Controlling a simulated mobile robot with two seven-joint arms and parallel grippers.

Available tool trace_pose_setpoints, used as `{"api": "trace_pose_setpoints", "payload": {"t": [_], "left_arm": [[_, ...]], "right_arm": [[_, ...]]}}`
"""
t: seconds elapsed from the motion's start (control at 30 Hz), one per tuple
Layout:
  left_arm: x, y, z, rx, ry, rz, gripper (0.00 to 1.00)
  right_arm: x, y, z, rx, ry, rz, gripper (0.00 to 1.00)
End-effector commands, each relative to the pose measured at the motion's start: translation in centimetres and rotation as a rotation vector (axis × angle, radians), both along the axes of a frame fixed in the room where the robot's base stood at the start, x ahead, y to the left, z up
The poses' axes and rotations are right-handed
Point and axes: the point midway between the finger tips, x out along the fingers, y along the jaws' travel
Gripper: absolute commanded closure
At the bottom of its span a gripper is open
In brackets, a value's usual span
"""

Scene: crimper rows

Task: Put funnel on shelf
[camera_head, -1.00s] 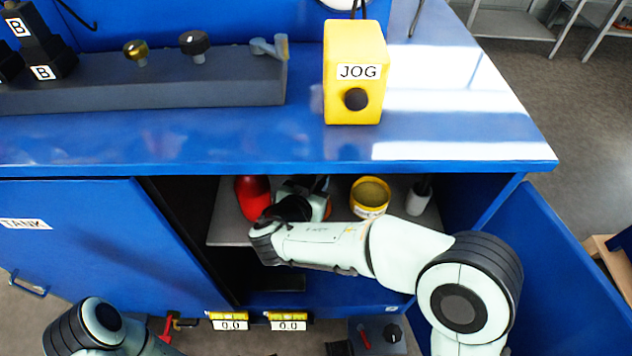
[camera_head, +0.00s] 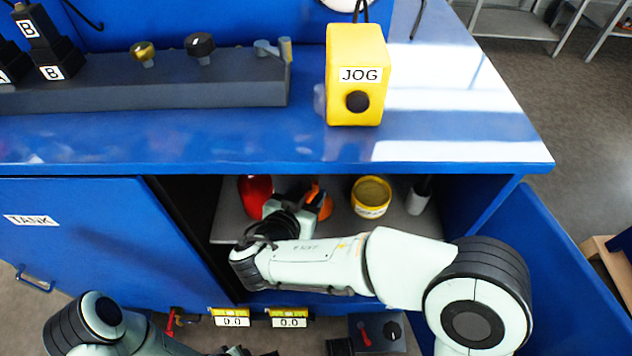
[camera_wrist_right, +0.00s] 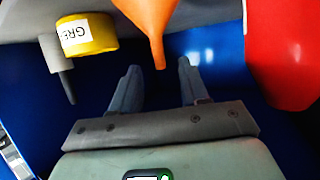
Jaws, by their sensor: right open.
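The orange funnel (camera_head: 321,204) stands on the grey shelf (camera_head: 232,224) inside the open cabinet, wide end down and spout up. In the right wrist view, which is upside down, the funnel (camera_wrist_right: 150,18) is just beyond the fingertips. My right gripper (camera_head: 296,208) reaches into the cabinet and partly hides the funnel in the head view. In the wrist view my right gripper (camera_wrist_right: 158,78) is open and empty, its fingers on either side of the spout tip with gaps. My left arm is at the bottom left; only a dark bit near its end shows at the bottom edge.
A red object (camera_head: 254,190) stands left of the funnel. A yellow tub (camera_head: 371,198) and a dark-topped bottle (camera_head: 418,197) stand to its right. The cabinet door (camera_head: 560,265) is open at the right. The blue worktop (camera_head: 200,140) overhangs the shelf.

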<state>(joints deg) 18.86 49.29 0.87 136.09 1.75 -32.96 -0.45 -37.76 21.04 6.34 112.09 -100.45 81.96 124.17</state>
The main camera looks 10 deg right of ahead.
Motion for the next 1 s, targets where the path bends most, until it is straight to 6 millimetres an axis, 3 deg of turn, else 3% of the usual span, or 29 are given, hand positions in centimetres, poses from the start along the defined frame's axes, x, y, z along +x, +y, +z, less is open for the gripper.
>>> {"api": "trace_pose_setpoints", "payload": {"t": [0.13,0.33,1.0], "left_arm": [[0.5,-0.1,0.6,0.000,-0.018,-0.002,0.62],[1.0,-0.2,0.9,0.001,-0.032,-0.003,0.62],[1.0,-0.2,1.0,0.001,-0.034,-0.002,0.62]], "right_arm": [[-2.4,1.6,1.3,0.002,-0.001,0.002,0.55],[-4.1,2.8,2.1,0.001,0.001,0.001,0.55],[-4.5,3.0,2.2,0.000,0.001,-0.001,0.55]]}}
